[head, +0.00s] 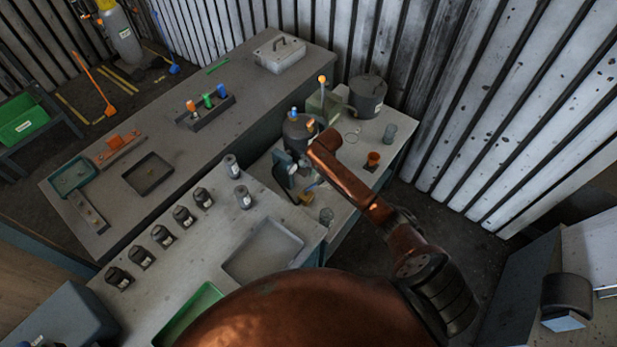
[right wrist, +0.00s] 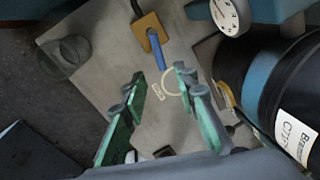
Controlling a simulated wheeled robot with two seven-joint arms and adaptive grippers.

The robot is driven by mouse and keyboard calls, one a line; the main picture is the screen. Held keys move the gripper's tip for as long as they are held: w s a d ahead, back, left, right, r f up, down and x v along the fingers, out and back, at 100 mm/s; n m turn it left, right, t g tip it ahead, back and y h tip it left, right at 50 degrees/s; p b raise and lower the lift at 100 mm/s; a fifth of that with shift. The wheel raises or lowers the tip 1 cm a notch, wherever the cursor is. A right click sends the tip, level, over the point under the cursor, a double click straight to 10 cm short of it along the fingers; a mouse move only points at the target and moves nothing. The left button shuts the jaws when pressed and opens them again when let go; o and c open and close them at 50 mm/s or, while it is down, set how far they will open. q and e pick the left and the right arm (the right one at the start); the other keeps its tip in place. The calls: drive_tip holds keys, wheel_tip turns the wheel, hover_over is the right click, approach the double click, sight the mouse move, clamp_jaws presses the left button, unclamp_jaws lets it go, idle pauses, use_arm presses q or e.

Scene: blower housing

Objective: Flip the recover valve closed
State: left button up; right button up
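The valve that looks like the recover valve has a blue lever (right wrist: 158,52) on a yellow-orange block (right wrist: 147,27) in the right wrist view. In the head view its block (head: 305,199) sits low beside the dark tank (head: 299,131), on the small bench. My right gripper (right wrist: 160,76) is open and empty, with green-padded fingers. The lever's free end shows in line with the gap between the fingertips; I cannot tell if they touch. In the head view my right arm reaches over the bench and its fingers are hard to make out. My left gripper is not in view.
A round gauge (right wrist: 230,15) and a black labelled cylinder (right wrist: 290,95) stand close on the right in the wrist view. A glass (right wrist: 70,55) stands at the left. A grey pot (head: 367,95) and an orange cup (head: 373,160) stand on the bench.

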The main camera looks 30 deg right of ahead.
sight(313, 185)
drive_tip(key=f, duration=0.4)
drive_tip(key=shift+w+a+f+b, duration=0.25)
drive_tip(key=shift+w+f+b, duration=0.05)
drive_tip(key=shift+w+f, duration=0.4)
drive_tip(key=shift+f, duration=0.75)
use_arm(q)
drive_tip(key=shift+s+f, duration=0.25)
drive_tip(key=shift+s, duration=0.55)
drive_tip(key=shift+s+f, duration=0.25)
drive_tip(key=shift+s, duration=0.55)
use_arm(e)
drive_tip(key=shift+s, duration=0.1)
clamp_jaws()
